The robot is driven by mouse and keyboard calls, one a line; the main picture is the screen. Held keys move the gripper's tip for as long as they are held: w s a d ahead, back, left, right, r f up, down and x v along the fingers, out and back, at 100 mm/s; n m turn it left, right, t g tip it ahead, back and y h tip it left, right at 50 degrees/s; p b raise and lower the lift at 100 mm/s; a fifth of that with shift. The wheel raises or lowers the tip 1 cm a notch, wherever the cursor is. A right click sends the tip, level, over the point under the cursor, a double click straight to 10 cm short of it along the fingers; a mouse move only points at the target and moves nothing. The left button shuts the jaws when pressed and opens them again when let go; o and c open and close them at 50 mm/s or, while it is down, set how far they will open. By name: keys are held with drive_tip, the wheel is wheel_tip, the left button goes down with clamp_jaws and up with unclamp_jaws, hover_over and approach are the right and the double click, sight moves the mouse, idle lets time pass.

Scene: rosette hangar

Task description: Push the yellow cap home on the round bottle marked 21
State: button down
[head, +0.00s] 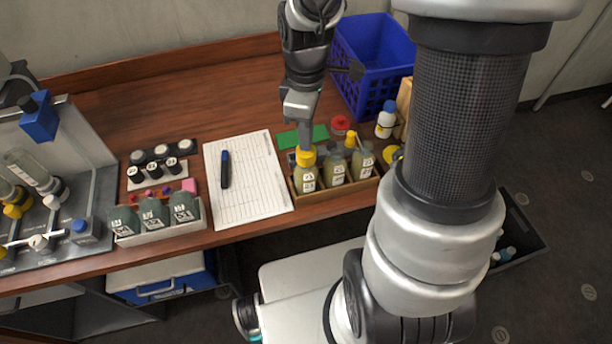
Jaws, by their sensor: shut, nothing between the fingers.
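A round olive-green bottle (305,178) stands upright at the left end of a wooden crate (333,194). Its white label may read 21, but the digits are too small to be sure. A yellow cap (306,156) sits on top of this bottle; I cannot tell how far down it is. My gripper (304,147) is shut and empty, pointing down right over the cap. Its tips appear to touch the cap or hover just above it. Two similar bottles stand to the right in the crate; the nearer one (334,170) has a dark top.
A paper sheet (247,180) with a pen (225,169) lies mid-table.

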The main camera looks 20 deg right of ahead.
drive_tip(key=shift+s+f+b, duration=0.1)
drive_tip(key=shift+f+b, duration=0.75)
drive_tip(key=shift+f, duration=0.45)
drive_tip(key=shift+r+p, duration=3.05)
drive_tip(key=shift+r, duration=0.5)
